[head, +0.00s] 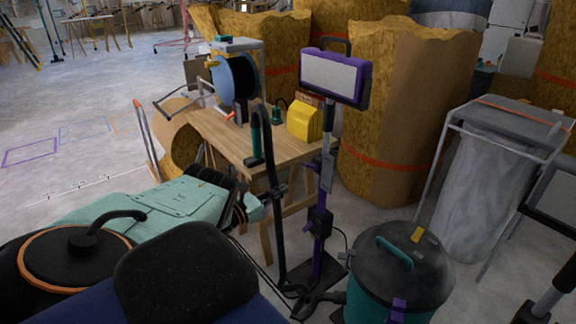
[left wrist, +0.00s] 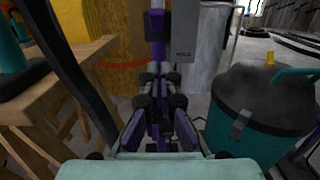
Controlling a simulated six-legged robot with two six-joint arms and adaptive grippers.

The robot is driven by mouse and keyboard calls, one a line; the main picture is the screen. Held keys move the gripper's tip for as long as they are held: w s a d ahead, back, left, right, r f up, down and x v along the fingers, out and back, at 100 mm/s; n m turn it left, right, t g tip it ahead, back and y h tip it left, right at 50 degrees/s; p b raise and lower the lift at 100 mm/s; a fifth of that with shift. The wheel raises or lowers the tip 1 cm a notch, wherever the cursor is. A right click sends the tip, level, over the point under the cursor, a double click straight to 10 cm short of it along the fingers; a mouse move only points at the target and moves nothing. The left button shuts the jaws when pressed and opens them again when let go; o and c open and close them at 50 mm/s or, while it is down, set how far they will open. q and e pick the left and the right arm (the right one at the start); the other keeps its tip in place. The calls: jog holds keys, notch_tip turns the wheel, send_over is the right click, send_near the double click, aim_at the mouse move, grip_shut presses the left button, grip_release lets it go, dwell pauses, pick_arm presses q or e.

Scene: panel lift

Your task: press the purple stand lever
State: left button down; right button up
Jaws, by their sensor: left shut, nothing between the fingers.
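The purple stand carries a work lamp (head: 335,75) with a white panel and purple frame on top. Its pole runs down to purple and black fittings (head: 320,221) and a dark foot on the floor. I cannot tell for sure which fitting is the lever. My left gripper (head: 276,193) is shut and empty, to the left of the stand, beside a black vacuum tube. In the left wrist view, the fingers (left wrist: 160,78) point at the stand pole (left wrist: 157,42) and cover its lower part. I cannot tell whether they touch it. My right gripper is not in view.
A wooden workbench (head: 230,135) holds a blue reel (head: 235,76) and a yellow case (head: 304,121). A black and teal vacuum drum (head: 400,275) stands right of the stand. The black tube (head: 270,165) rises left of it. Large wrapped rolls stand behind. Open floor lies left.

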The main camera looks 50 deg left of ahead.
pick_arm(q)
jog(key=s, duration=0.2)
jog(key=s+r+p, duration=0.1)
jog(key=s, duration=0.1)
jog(key=shift+a, duration=0.15)
jog(key=shift+w, duration=0.1)
dwell(0.4)
